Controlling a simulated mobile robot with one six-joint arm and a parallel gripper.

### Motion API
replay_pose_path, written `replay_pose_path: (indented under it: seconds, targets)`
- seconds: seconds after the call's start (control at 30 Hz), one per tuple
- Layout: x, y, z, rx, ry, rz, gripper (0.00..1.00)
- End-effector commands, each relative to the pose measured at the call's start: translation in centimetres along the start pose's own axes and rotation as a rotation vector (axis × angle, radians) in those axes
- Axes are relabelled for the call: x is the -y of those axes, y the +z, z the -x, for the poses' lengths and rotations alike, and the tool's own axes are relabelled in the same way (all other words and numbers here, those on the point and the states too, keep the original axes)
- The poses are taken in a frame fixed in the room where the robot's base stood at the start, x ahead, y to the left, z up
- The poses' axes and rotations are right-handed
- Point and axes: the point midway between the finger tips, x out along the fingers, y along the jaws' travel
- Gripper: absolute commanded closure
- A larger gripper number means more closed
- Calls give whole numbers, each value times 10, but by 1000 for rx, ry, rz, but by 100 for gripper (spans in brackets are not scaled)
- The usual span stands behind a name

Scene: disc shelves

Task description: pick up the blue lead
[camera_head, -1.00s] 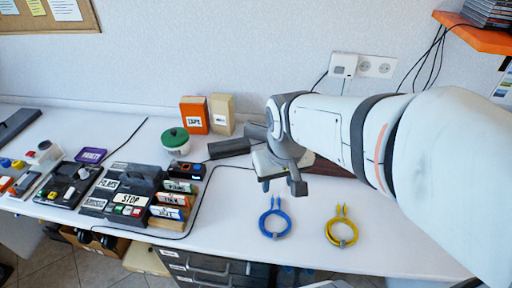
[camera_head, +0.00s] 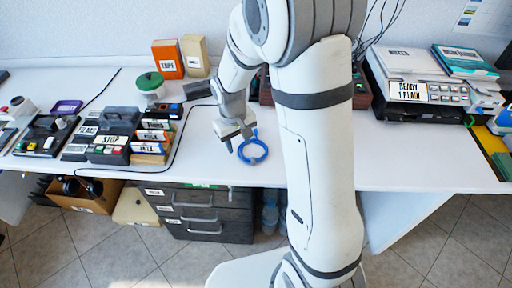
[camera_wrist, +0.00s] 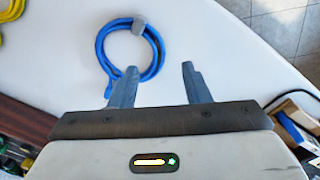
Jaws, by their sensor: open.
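The blue lead (camera_head: 252,151) lies coiled on the white table near its front edge, with a grey tie around the coil. My gripper (camera_head: 236,145) is just left of it in the head view, fingers pointing down. In the wrist view the blue lead (camera_wrist: 130,50) lies beyond the fingertips of my gripper (camera_wrist: 152,78), slightly left of centre. The fingers are apart with nothing held between them. The lead's plug ends are near the left finger; I cannot tell whether they touch it. A bit of the yellow lead (camera_wrist: 12,10) shows at the wrist view's top left corner.
A label machine (camera_head: 425,88) stands at the back right. Sorting boxes (camera_head: 110,145), a green-lidded pot (camera_head: 149,84) and an orange box (camera_head: 168,60) stand to the left. Grey drawers (camera_head: 205,212) sit below.

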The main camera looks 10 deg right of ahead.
Motion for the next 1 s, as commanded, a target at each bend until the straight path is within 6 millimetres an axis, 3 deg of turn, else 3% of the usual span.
replay_pose_path:
  seconds: [0.3, 0.6, 1.0]
  targets:
    - [-5, 0, -44, 3, 0, -4, 57]
    - [-6, 0, -49, 0, 0, -5, 57]
    - [-6, 0, -49, 0, 0, -6, 89]
